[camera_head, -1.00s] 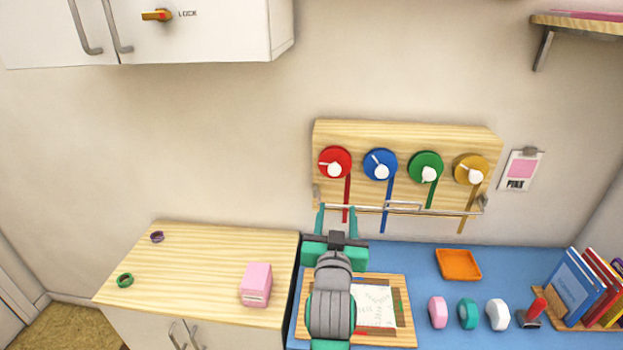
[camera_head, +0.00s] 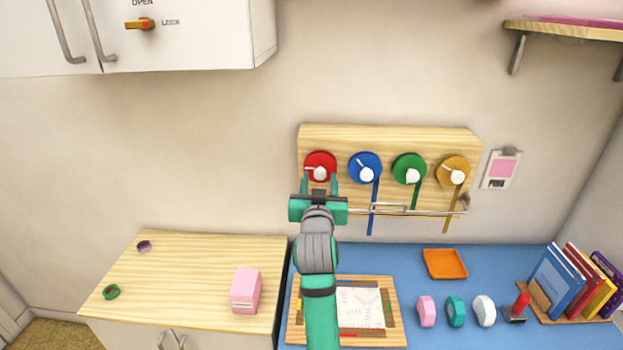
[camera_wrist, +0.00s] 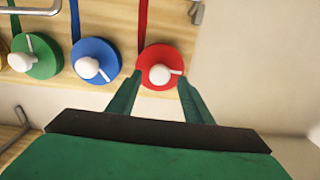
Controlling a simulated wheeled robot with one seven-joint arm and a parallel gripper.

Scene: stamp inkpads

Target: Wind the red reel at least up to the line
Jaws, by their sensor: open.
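The red reel (camera_head: 320,160) is a round disc with a white knob (camera_head: 320,173), at the left end of a wooden wall board (camera_head: 390,140). In the wrist view the red reel (camera_wrist: 160,55) has its knob (camera_wrist: 159,74) in front, and its red ribbon runs off the top of the picture. My gripper (camera_head: 319,184) is open just in front of the red reel. In the wrist view its two fingers (camera_wrist: 157,92) stand on either side of the knob, apart from it. In the head view my gripper hides the red ribbon. The line is hard to make out.
Blue (camera_head: 365,160), green (camera_head: 408,162) and yellow (camera_head: 453,164) reels hang to the right with ribbons down. A metal rail (camera_head: 415,211) runs along the board's lower edge. A drawing board (camera_head: 393,335) lies on the blue desk (camera_head: 385,260) below. A pink box (camera_head: 246,290) stands at left.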

